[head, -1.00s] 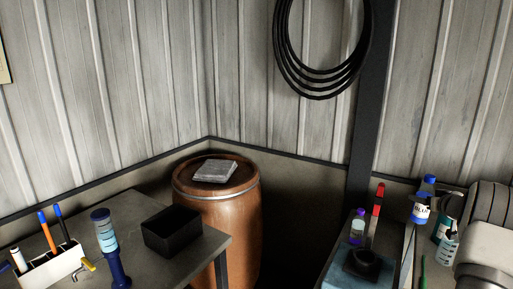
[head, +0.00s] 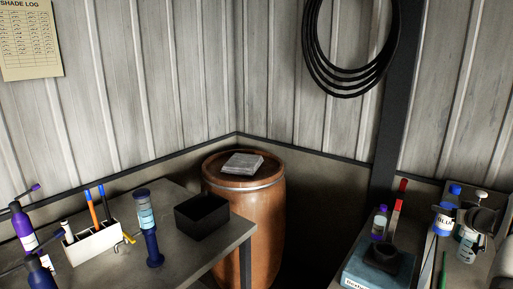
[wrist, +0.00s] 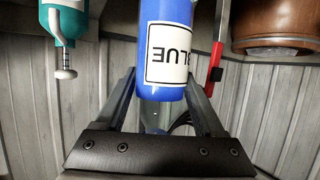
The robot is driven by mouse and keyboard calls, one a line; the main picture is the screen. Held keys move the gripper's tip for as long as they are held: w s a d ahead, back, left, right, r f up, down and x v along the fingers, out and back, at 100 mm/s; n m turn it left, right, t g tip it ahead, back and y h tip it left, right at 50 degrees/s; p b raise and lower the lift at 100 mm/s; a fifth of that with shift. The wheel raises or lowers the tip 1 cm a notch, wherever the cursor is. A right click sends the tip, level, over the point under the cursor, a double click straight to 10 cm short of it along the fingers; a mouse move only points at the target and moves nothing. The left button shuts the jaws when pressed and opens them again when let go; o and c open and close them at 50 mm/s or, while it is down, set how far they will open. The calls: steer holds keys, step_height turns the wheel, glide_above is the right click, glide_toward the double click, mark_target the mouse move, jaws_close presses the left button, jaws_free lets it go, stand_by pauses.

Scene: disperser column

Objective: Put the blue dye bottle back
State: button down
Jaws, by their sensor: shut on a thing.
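The blue dye bottle (head: 444,218) has a blue cap and a white label reading BLUE. It is at the right of the head view, above or at the right-hand bench. In the wrist view the bottle (wrist: 165,90) appears upside down between the two fingers. My gripper (wrist: 160,80) is shut on it. The bottle's far end is cut off at the top of the wrist view. I cannot tell whether its base touches anything. In the head view the gripper is hard to make out at the right.
A teal bottle with a white pump (wrist: 65,30) is close beside the held bottle. A purple-capped bottle (head: 379,223), a red-topped upright strip (head: 401,190) and a clear vessel (head: 468,247) stand nearby. The left bench holds a black tray (head: 202,217) and a pen holder (head: 92,245).

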steer(key=s+a+f+n+g+y+b, duration=0.15)
steer(key=a+f+n+y+b, duration=0.35)
steer(key=a, duration=0.7)
steer(key=s+a+f+n+y+b, duration=0.15)
steer(key=a+f+b, duration=0.4)
steer(key=a, duration=0.75)
steer(key=s+a+f+n+g+y+b, duration=0.1)
steer(key=s+a+f+n+y+b, duration=0.2)
steer(key=a+f, duration=0.7)
steer(key=s+a+f+n+g+y+b, duration=0.1)
steer(key=s+a+n+g+y+b, duration=0.15)
steer(key=a, duration=0.45)
steer(key=s+a+f+n+g+y+b, duration=0.1)
steer(key=s+a+y, duration=0.1)
steer(key=s+a, duration=0.35)
step_height(320, 180, up, 8)
steer(key=w+a+p, duration=0.1)
steer(key=p, duration=1.4)
steer(key=shift+w+a+r+t+h, duration=0.25)
steer(key=shift+w+t+h, duration=0.05)
steer(key=shift+w, duration=0.05)
